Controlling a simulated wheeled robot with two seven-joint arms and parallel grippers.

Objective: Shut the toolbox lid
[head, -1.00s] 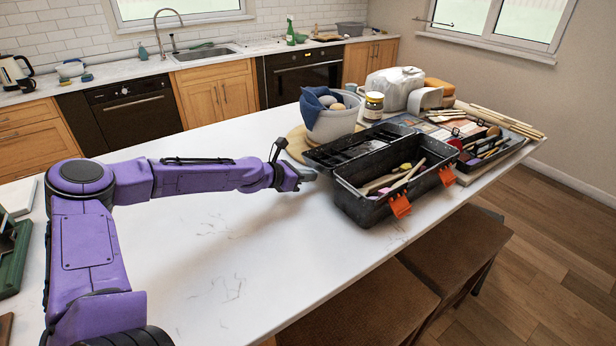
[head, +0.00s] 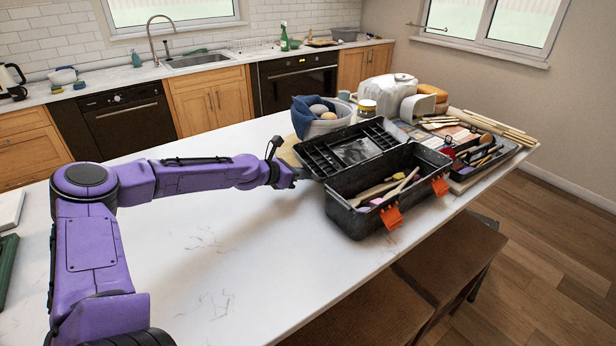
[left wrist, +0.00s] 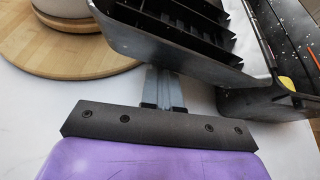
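The black toolbox (head: 352,218) stands on the white counter with tools inside and two orange latches on its front. Its black lid (head: 350,148) is open, hinged at the back and tilted partly up, with its ribbed inner side showing. My left gripper (head: 298,174) is at the lid's left end. In the left wrist view its fingers (left wrist: 164,86) are together with nothing visible between them, and their tips run under the edge of the lid (left wrist: 172,48). The tips are hidden there, so contact is not fully visible. My right gripper is not in view.
A white pot (head: 316,126) with a blue cloth stands behind the lid on a round wooden board (left wrist: 45,62). A jar (head: 367,108) is close behind. A tray of tools (head: 490,160) lies right of the toolbox. The counter in front is clear.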

